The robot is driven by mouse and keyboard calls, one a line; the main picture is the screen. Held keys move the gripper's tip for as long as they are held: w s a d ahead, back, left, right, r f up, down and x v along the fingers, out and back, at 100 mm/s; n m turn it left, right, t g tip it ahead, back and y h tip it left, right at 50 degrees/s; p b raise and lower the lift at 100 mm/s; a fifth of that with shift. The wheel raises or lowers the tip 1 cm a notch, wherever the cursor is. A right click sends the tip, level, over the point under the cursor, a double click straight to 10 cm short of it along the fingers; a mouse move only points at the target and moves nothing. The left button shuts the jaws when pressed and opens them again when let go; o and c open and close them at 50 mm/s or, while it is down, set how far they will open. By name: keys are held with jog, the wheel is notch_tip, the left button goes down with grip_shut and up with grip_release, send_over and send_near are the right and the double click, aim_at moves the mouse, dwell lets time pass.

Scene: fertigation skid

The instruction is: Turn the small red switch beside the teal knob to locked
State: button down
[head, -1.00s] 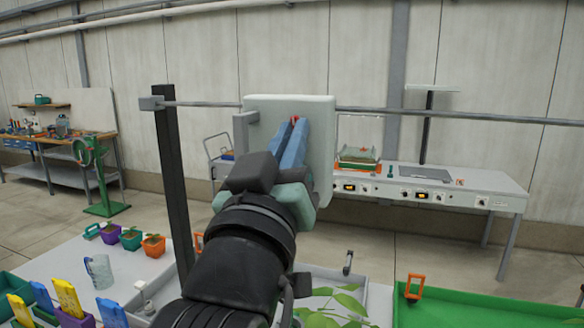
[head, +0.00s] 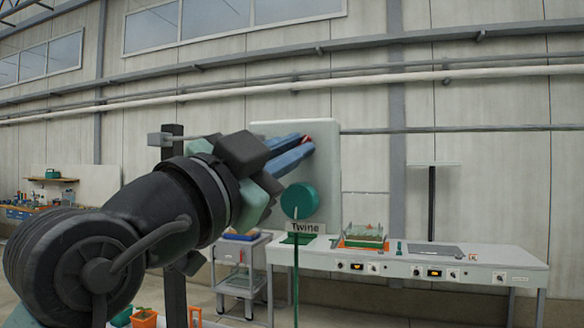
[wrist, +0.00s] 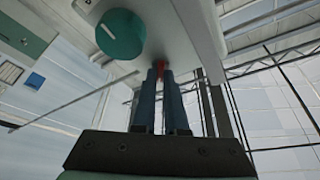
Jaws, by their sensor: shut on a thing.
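The pale panel (head: 325,160) carries a round teal knob (head: 299,200) with a pale mark near its lower edge. The small red switch (head: 307,140) is above the knob in the head view and mostly hidden by my fingers. My gripper (head: 306,146) has its two blue fingers shut on the red switch. In the wrist view the fingertips (wrist: 163,72) are close together around the red switch (wrist: 162,66), with the teal knob (wrist: 121,35) beside them at upper left. The switch's exact angle and any locked marking cannot be made out.
A sign reading Twine (head: 305,228) stands on a thin green post just below the knob. A white workbench (head: 450,263) with a tray and small controls is at the right, behind the panel. A grey cart (head: 240,272) stands below my arm.

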jog(key=shift+r+m+g+b, duration=0.1)
jog(key=shift+m+g+b, duration=0.25)
jog(key=shift+m, duration=0.65)
jog(key=c, duration=0.9)
grip_release()
jog(key=shift+w+g+h, duration=0.15)
jog(key=shift+g+h, duration=0.1)
jog(key=shift+h, duration=0.05)
jog(key=shift+c, duration=0.2)
